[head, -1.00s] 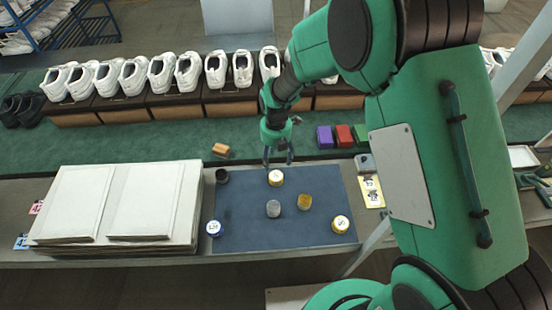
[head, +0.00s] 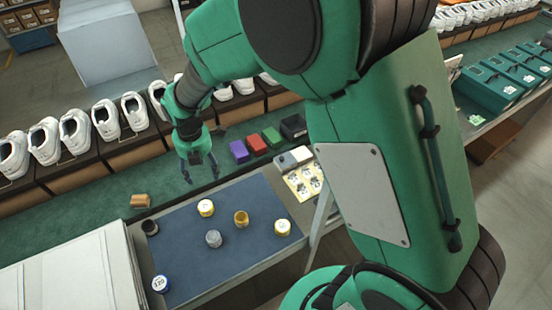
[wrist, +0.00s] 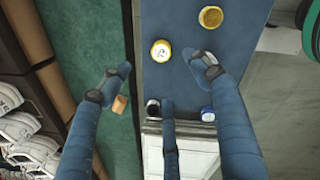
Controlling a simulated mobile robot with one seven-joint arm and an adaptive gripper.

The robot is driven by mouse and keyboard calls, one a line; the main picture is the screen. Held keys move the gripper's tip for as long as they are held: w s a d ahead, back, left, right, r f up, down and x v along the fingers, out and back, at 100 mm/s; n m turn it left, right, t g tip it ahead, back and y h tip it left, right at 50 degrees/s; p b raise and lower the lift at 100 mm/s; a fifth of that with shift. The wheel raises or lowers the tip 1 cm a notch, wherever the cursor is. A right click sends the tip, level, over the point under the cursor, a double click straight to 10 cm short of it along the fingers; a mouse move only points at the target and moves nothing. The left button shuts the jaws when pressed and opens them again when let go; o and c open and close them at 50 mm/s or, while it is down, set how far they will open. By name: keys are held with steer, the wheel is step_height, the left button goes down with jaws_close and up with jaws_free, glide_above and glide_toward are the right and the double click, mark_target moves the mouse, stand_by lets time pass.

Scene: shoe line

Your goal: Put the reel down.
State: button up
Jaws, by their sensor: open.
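Several small reels sit on a dark blue mat (head: 185,250). In the head view there is a yellow one with a white top (head: 206,208), a gold one (head: 241,218), a grey one (head: 213,239) and another white-topped yellow one (head: 282,227). A black reel (head: 150,227) and a blue one with a white top (head: 161,283) are at the mat's left corners. My gripper (head: 201,174) is open and empty, above the bench beyond the mat's back edge in the picture. In the wrist view its spread fingers have a white-topped yellow reel (wrist: 160,50) beyond them, touching none.
An orange-brown block (head: 140,201) lies on the green surface behind the mat. Purple (head: 239,151), red (head: 257,144) and green (head: 271,138) blocks stand behind its right side. White boards (head: 75,275) are stacked at left. White shoes line the back.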

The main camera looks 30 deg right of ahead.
steer(key=s+d+r+m+t, duration=0.1)
steer(key=s+d+r+m, duration=0.3)
steer(key=s+r+m, duration=0.4)
steer(key=s+d+r+m+t, duration=0.1)
steer(key=s+d+r+m, duration=0.3)
steer(key=r, duration=0.6)
steer(key=s+d+r+m+t, duration=0.1)
steer(key=s+d+r+m, duration=0.1)
steer(key=s+m, duration=0.5)
steer(key=s+d+r+m+t, duration=0.1)
steer(key=s+d+r+m, duration=0.1)
steer(key=s+r+m, duration=0.3)
steer(key=s+m, duration=0.2)
steer(key=m, duration=0.1)
steer(key=shift+s+d+r+t, duration=0.25)
steer(key=shift+s+d+t, duration=0.05)
steer(key=shift+s+d, duration=0.05)
steer(key=shift+o, duration=0.3)
